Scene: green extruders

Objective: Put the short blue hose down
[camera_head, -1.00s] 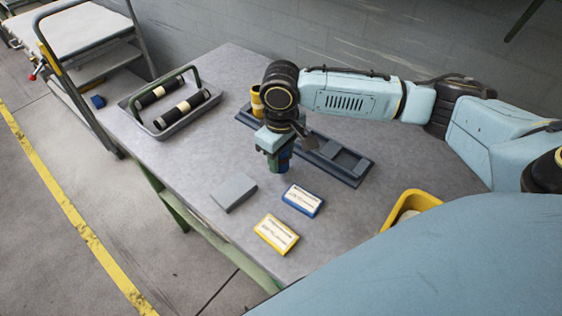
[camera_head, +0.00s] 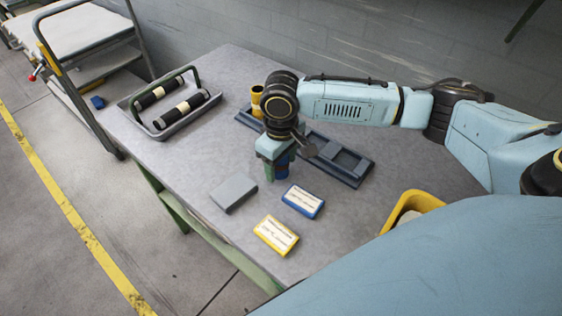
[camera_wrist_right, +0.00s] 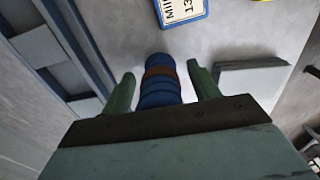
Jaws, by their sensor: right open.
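The short blue hose (camera_wrist_right: 160,82), blue with a reddish-brown band, stands between the two green fingers of my right gripper (camera_wrist_right: 162,90) in the right wrist view. The fingers are open, with a gap on each side of the hose. In the head view my right gripper (camera_head: 276,170) is low over the table, and the hose (camera_head: 282,168) shows partly behind a finger. The hose appears to stand upright on the table; its base is hard to make out. My left gripper is out of view.
A dark blue-grey tray (camera_head: 352,178) with recesses lies behind the gripper, holding a yellow cylinder (camera_head: 257,98). A blue label block (camera_head: 303,201), a yellow label block (camera_head: 276,235) and a grey block (camera_head: 234,192) lie in front. A yellow bin (camera_head: 428,199) stands right.

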